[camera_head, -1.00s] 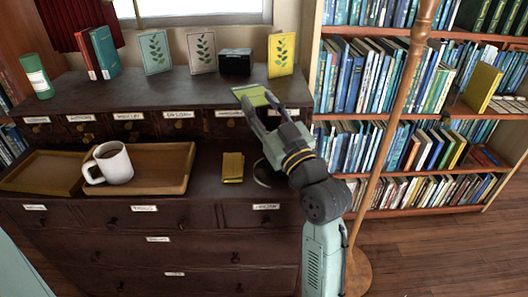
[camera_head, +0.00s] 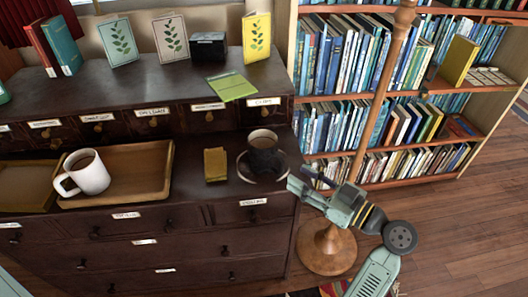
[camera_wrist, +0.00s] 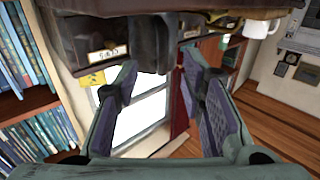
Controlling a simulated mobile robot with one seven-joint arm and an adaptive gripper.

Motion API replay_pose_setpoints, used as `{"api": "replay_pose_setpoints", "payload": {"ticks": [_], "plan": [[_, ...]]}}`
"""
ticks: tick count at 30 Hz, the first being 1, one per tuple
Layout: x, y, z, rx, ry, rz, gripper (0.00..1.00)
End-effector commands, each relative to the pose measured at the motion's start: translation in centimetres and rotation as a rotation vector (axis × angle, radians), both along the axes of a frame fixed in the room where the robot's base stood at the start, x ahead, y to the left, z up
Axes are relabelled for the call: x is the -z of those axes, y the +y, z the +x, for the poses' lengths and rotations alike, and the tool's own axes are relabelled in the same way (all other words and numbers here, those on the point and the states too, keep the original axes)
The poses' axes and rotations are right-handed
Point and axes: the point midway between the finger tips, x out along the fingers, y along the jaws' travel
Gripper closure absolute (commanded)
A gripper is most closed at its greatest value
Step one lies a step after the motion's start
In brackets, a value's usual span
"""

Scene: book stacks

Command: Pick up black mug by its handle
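The black mug (camera_head: 264,158) stands upright on the dark cabinet's lower ledge, near its right end, with brown contents at the top. A thin, pale-edged dark ring surrounds its lower part, perhaps a saucer. I cannot make out which way the handle points. My gripper (camera_head: 298,179) is just right of the mug, slightly nearer the front, apart from it in the head view. In the wrist view my gripper (camera_wrist: 157,78) has its two fingers spread with nothing gripped between them. A dark rounded shape beyond the fingertips there is probably the mug (camera_wrist: 153,42).
A yellow-brown box (camera_head: 216,165) lies left of the mug. A white mug (camera_head: 87,172) sits in a wooden tray (camera_head: 150,155). A green booklet (camera_head: 231,87) lies on the upper top. A wooden pole (camera_head: 382,110) on a round base stands behind my arm, before bookshelves.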

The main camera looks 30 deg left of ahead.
Motion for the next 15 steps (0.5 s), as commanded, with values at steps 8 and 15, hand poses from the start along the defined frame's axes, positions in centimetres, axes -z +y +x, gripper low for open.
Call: {"api": "replay_pose_setpoints", "payload": {"ticks": [8, 15], "plan": [[-0.3, 2.5, 0.5, 0.001, 0.003, 0.001, 0.64], [-0.2, 5.9, 1.1, 0.001, 0.001, -0.001, 0.64]]}}
